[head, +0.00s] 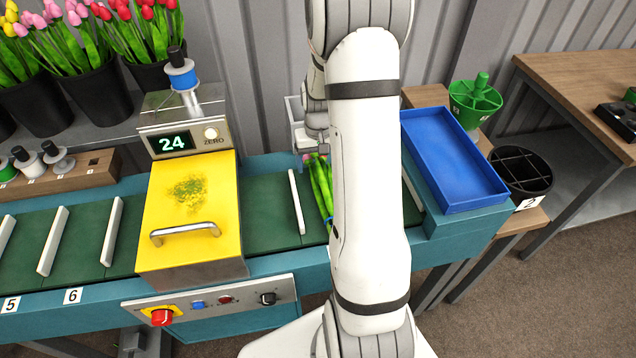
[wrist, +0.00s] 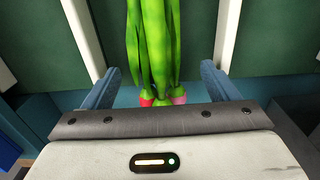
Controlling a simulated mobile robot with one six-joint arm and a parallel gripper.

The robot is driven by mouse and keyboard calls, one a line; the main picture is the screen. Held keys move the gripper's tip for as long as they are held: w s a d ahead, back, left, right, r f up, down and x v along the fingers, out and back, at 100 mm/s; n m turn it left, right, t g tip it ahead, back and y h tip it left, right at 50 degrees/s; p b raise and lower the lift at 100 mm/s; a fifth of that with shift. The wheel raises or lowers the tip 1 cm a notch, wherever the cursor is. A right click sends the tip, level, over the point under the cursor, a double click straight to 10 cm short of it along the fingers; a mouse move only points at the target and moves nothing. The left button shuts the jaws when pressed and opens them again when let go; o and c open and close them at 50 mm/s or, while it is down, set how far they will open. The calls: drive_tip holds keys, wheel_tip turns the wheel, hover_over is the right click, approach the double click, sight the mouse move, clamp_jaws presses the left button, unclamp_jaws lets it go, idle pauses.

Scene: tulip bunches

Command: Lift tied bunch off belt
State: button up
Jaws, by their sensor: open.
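The bunch of tulips (head: 321,188) lies on the green belt (head: 272,212), partly hidden behind my white arm in the head view. In the wrist view its green stems and leaves (wrist: 152,45) run down from the top edge, with red and pink blooms near my gripper. The tie is not clearly seen. My gripper (wrist: 160,82) is open, with one blue finger on each side of the bunch and a gap on both sides. In the head view the gripper's fingers are mostly hidden at the belt's far side.
A yellow machine cover (head: 190,215) with a "24" display stands left of the bunch. White slats (head: 297,201) divide the belt. An empty blue tray (head: 452,160) stands to the right, with a green holder (head: 475,100) and a black divided bucket (head: 521,172) beyond it.

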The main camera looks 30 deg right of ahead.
wheel_tip(320, 180, down, 2)
drive_tip(key=shift+f, duration=0.15)
drive_tip(key=c, duration=1)
